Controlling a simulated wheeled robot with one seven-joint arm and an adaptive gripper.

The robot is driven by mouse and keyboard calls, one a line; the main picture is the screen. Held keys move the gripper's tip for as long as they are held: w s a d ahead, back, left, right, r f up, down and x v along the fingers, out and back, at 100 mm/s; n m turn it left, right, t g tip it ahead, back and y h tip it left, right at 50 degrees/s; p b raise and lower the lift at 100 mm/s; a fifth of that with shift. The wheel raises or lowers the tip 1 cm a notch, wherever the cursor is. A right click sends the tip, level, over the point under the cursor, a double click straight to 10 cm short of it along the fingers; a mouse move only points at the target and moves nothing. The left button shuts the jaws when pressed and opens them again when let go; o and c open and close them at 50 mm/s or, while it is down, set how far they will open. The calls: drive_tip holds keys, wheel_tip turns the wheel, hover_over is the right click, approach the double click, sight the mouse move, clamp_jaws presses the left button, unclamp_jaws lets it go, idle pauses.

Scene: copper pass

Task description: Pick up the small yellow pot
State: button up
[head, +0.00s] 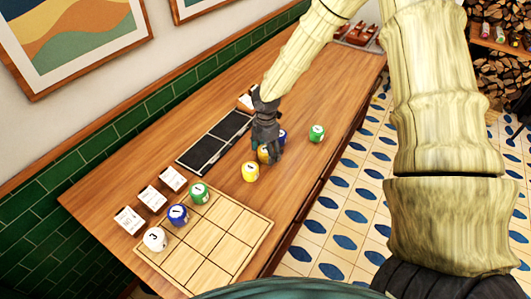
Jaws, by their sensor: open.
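A yellow pot (250,171) with a white label stands on the wooden counter, just in front of my gripper. A second yellow pot (263,154) is partly hidden behind my gripper's fingers. I cannot tell from this view which yellow pot is the smaller. My gripper (271,156) is open and points down at the second yellow pot. Its fingers overlap that pot in the view, and whether they touch it is unclear. A blue pot (282,136) shows partly behind the gripper on the right.
A green pot (317,132) stands to the right, near the counter's edge. A wooden grid board (235,240) holds green (199,193), blue (178,214) and white (154,239) pots on its left side. Several white cards (151,198) stand beside it. A dark tray (205,148) lies left of my gripper.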

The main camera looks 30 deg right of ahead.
drive_tip(key=shift+s+r, duration=0.3)
drive_tip(key=shift+c, duration=0.4)
drive_tip(key=shift+w+f, duration=0.15)
drive_tip(key=shift+w, duration=0.05)
drive_tip(key=c, duration=1)
drive_tip(key=shift+s, duration=0.1)
drive_tip(key=shift+c, duration=0.6)
drive_tip(key=shift+r, duration=0.2)
